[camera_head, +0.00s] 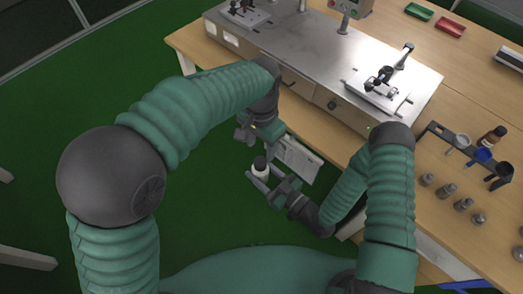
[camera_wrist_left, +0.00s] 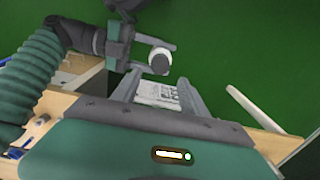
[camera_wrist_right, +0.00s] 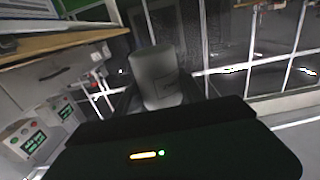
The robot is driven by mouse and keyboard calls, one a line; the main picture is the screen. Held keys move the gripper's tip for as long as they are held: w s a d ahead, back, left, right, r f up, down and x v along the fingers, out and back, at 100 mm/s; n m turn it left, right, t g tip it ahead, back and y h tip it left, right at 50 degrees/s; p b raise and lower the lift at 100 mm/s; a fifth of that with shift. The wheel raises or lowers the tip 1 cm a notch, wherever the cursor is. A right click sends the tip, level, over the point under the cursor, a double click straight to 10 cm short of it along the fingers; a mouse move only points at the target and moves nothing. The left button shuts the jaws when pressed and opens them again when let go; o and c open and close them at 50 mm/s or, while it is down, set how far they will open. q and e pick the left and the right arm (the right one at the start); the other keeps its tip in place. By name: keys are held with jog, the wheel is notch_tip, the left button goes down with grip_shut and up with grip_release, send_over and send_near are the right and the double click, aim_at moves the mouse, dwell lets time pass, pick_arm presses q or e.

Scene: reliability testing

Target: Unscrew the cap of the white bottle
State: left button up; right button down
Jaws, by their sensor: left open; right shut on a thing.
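The white bottle (camera_head: 262,171) with a dark cap (camera_head: 260,161) is held in the air in front of the table. My right gripper (camera_head: 263,177) is shut on the bottle's body. The bottle also shows in the left wrist view (camera_wrist_left: 161,53), between the right gripper's fingers, and in shadow in the right wrist view (camera_wrist_right: 157,75). My left gripper (camera_head: 270,153) is open and empty, close to the cap side of the bottle. In the left wrist view the bottle lies just beyond its spread fingers, apart from them.
A wooden table (camera_head: 481,72) holds a metal workbench unit (camera_head: 312,46) with instruments. To the right stand a dark rack (camera_head: 440,135) with cups and several small grey weights (camera_head: 427,179). A printed white sheet (camera_head: 298,158) lies just behind the grippers. The green floor is free around the bottle.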

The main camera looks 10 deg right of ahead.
aim_at(261, 162)
pick_arm(q)
jog(key=shift+s, duration=0.1)
notch_tip(261, 162, down, 8)
jog(key=shift+r, duration=0.2)
grip_shut()
jog(key=shift+o, duration=0.4)
grip_release()
